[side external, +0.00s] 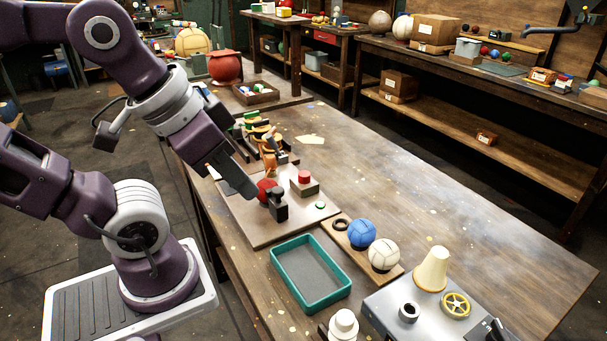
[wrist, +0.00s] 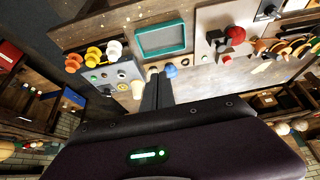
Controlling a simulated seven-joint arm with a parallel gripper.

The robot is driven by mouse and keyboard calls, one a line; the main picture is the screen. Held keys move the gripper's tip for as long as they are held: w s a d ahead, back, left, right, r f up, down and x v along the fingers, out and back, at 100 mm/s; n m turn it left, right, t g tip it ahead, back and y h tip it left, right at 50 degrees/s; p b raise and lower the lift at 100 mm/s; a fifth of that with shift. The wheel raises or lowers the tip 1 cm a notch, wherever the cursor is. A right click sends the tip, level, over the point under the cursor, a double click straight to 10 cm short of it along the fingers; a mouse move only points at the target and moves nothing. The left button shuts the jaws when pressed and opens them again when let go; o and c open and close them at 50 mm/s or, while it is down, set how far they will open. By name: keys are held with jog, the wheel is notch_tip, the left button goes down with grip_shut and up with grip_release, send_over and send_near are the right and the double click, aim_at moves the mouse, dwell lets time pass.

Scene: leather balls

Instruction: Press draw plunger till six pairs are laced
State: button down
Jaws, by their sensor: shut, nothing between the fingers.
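A red knob (side external: 303,177) stands upright on a small block on the pale board (side external: 240,222); it looks like the draw plunger, but I cannot be sure. A red ball (side external: 267,186) sits beside it against a black holder (side external: 279,208). The ball also shows in the wrist view (wrist: 236,34). My gripper (side external: 250,193) is shut and empty, close to the red ball in the side view; I cannot tell whether it touches. In the wrist view my closed fingers (wrist: 157,76) point toward the table. Lacing is too small to make out.
A teal-rimmed tray (side external: 342,290) lies in front of the board. A blue ball (side external: 361,233) and a white ball (side external: 384,254) rest on a wooden strip. A grey box with a cream cone (side external: 431,270) and yellow handwheel (side external: 455,304) stands front right. The table's right side is clear.

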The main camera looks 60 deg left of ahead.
jog(key=w+a+r+g, duration=0.1)
jog(key=w+a+r, duration=0.2)
jog(key=w, duration=0.4)
jog(key=g, duration=0.5)
send_over(305, 174)
notch_tip(305, 174, down, 9)
jog(key=shift+a, duration=0.1)
notch_tip(305, 174, down, 14)
jog(key=shift+r, duration=0.1)
